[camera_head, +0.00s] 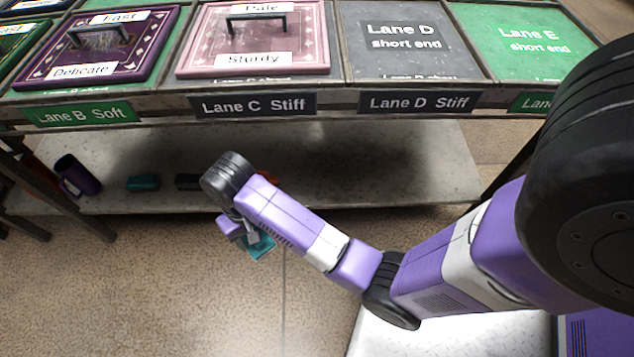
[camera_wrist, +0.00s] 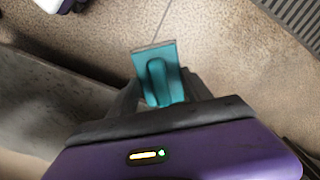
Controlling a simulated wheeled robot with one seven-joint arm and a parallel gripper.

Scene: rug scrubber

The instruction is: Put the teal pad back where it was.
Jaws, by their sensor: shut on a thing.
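The teal pad (camera_wrist: 157,72) is a small flat block with a raised rounded grip. My gripper (camera_wrist: 160,98) is shut on it, with one finger on each side, in the wrist view. In the head view the pad (camera_head: 261,246) hangs below my gripper (camera_head: 247,238), in the air in front of the low shelf (camera_head: 350,190) and above the speckled floor. Part of the pad is hidden by my gripper there. A second teal item (camera_head: 143,183) lies on the low shelf at the left.
On the shelf are a dark purple cup-like thing (camera_head: 77,175), a dark item (camera_head: 188,181) and an orange one partly behind my arm. Above is a table with lanes, including Lane C Stiff (camera_head: 253,104) and Lane D Stiff (camera_head: 420,102). The shelf's right part is clear.

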